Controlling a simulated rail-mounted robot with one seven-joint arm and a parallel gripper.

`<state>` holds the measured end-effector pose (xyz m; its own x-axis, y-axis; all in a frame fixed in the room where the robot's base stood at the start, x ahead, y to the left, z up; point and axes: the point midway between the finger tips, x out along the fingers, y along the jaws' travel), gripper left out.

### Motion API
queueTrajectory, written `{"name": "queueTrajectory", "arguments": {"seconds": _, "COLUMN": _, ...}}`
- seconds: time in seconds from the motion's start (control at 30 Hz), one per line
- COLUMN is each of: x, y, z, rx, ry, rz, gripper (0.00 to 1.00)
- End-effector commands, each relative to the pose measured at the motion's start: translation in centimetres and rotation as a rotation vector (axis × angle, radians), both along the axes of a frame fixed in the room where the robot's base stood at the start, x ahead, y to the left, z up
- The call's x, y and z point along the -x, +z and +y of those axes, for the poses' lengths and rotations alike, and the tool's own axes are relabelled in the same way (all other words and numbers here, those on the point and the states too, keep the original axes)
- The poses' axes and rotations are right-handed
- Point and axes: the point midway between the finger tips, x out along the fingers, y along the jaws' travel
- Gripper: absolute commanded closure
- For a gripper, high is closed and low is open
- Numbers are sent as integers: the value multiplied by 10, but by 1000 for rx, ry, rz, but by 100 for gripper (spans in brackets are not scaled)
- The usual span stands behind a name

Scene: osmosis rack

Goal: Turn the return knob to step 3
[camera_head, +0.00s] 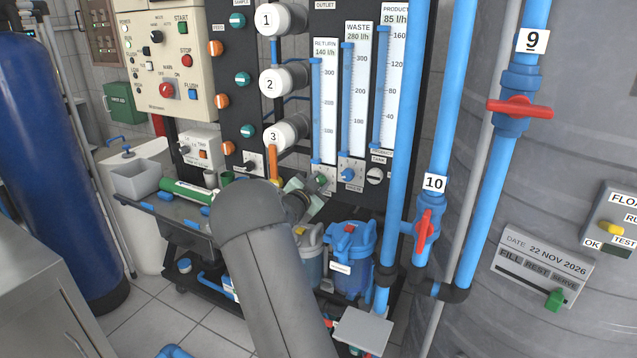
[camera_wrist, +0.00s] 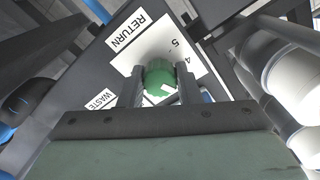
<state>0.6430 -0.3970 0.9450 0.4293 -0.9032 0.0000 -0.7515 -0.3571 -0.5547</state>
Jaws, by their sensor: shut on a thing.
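The green return knob (camera_wrist: 158,75) is between the two fingers of my gripper (camera_wrist: 160,72) in the wrist view, and the gripper is shut on it. The knob sits on a white dial plate (camera_wrist: 192,50) where the numbers 5 and 4 show; other marks are hidden by the knob and fingers. The RETURN label (camera_wrist: 129,33) is beside the plate. In the head view the knob (camera_head: 321,180) shows small and partly hidden under the RETURN gauge (camera_head: 325,95), with my gripper (camera_head: 312,190) reaching it from the lower left. The knob's pointer is not clear.
White numbered housings (camera_head: 285,135) and an orange handle (camera_head: 272,163) stand left of the gauges. Blue pipes (camera_head: 409,130) rise to the right.

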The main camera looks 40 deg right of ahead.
Motion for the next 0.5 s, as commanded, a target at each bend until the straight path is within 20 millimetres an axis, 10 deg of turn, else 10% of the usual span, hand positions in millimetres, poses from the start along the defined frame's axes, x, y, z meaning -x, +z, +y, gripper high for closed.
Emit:
{"name": "queueTrajectory", "arguments": {"seconds": 0.27, "x": 0, "y": -1, "z": 0, "rx": 0, "ry": 1, "rz": 1, "gripper": 92}}
{"name": "queueTrajectory", "arguments": {"seconds": 0.3, "x": 0, "y": -1, "z": 0, "rx": 0, "ry": 1, "rz": 1, "gripper": 67}}
{"name": "queueTrajectory", "arguments": {"seconds": 0.37, "x": 0, "y": -1, "z": 0, "rx": 0, "ry": 1, "rz": 1, "gripper": 50}}
{"name": "queueTrajectory", "arguments": {"seconds": 0.5, "x": 0, "y": -1, "z": 0, "rx": -1, "ry": 1, "rz": 0, "gripper": 48}}
